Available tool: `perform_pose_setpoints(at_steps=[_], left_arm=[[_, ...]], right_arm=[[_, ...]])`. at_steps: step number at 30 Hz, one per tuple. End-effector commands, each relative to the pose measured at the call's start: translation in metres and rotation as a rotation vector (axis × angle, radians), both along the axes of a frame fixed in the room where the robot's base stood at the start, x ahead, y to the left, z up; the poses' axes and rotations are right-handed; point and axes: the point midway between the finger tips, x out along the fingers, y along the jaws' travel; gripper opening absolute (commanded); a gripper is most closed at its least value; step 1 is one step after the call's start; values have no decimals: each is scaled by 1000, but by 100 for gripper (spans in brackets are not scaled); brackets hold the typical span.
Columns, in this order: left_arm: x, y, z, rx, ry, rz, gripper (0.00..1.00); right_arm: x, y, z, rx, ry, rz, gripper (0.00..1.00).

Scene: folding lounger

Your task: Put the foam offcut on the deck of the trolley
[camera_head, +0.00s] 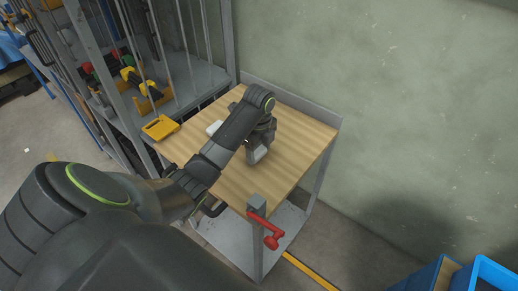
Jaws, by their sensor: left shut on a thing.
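My left arm reaches in from the left over a wooden-topped stand (290,128), with a grey frame and a lower shelf. I cannot tell for sure whether this is the trolley. My left gripper (258,148) points down over the middle of the top, shut on a small pale block (257,154), which looks like the foam offcut. The gripper hides part of it, and I cannot tell whether it touches the wood. Another small white item (214,128) lies on the top left of the gripper, partly behind my arm. My right gripper is not in view.
A red-handled clamp or vise (265,229) is at the stand's near corner. A yellow item (160,128) lies by the left edge, beside a metal rack (190,83) with tools. Blue bins (483,274) stand bottom right. The right side of the wood is clear.

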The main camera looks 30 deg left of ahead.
Motion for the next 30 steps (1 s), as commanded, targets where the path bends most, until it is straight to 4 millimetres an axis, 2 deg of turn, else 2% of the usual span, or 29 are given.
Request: perform_pose_setpoints(at_steps=[1,5,17,23,30], left_arm=[[0,0,-1,0,1,0,66],[0,0,-1,0,1,0,83],[0,0,3,0,-2,-1,84],[1,0,28,1,-4,-1,84],[0,0,59,0,0,0,84]], right_arm=[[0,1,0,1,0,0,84],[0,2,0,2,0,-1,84],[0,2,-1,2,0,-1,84],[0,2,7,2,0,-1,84],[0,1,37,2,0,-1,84]])
